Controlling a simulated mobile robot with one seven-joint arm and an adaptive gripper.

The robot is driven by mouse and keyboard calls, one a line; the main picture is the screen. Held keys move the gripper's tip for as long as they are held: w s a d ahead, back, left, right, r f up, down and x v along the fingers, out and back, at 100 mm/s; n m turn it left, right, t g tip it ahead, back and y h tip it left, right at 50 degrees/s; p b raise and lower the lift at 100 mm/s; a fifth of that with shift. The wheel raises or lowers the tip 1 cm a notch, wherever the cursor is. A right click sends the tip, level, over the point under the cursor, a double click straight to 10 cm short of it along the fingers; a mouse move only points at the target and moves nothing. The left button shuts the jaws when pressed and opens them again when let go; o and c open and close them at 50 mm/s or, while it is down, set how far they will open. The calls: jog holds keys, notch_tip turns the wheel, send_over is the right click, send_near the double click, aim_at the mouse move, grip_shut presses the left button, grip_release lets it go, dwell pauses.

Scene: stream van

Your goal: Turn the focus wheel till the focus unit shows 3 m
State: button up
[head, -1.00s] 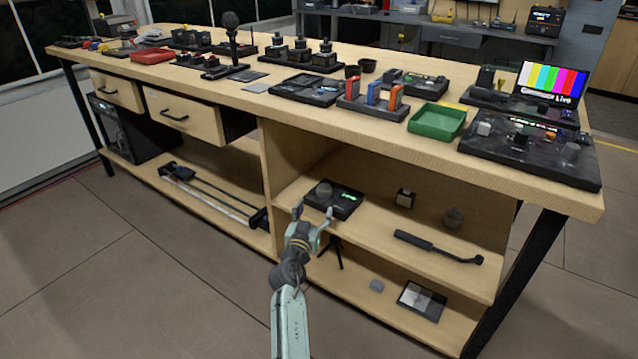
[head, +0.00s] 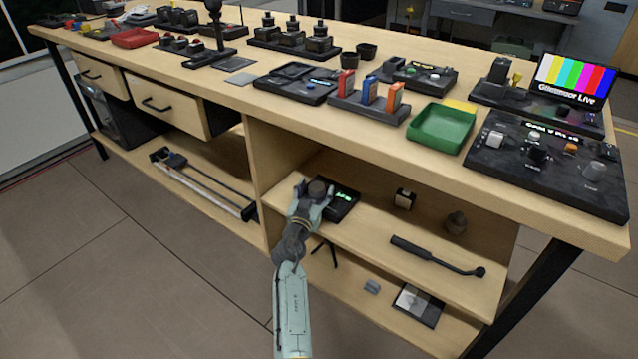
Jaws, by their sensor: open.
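The focus unit (head: 350,213) is a dark box on the upper shelf under the bench top. The focus wheel (head: 317,186) is a dark round knob on its left part. A small green display (head: 343,197) glows to the right of the wheel, but its figures are too small to read. My gripper (head: 313,194) is open at the wheel, with one finger to its left and the other to its right. I cannot tell whether the fingers touch it. My gripper and wrist hide the unit's front left part.
A wooden divider (head: 257,172) stands left of the unit, and the bench top (head: 390,143) overhangs it. A small tripod (head: 325,252) stands below.

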aim_at(315, 189)
dwell(0.3)
jog(key=c, duration=1.2)
jog(key=shift+o, duration=0.2)
jog(key=b, duration=0.2)
jog(key=shift+w+f+m+h+b, duration=0.1)
jog(key=shift+f+m+h+b, duration=0.2)
jog(key=shift+h+b, duration=0.1)
jog(key=shift+r+b, duration=0.1)
jog(key=shift+b, duration=0.3)
jog(key=shift+r+g+h, duration=0.15)
jog(key=shift+g+h, duration=0.15)
jog(key=o, duration=1.2)
jog(key=shift+c, duration=0.2)
jog(key=shift+r, duration=0.15)
notch_tip(315, 189, up, 10)
jog(key=shift+f, duration=0.1)
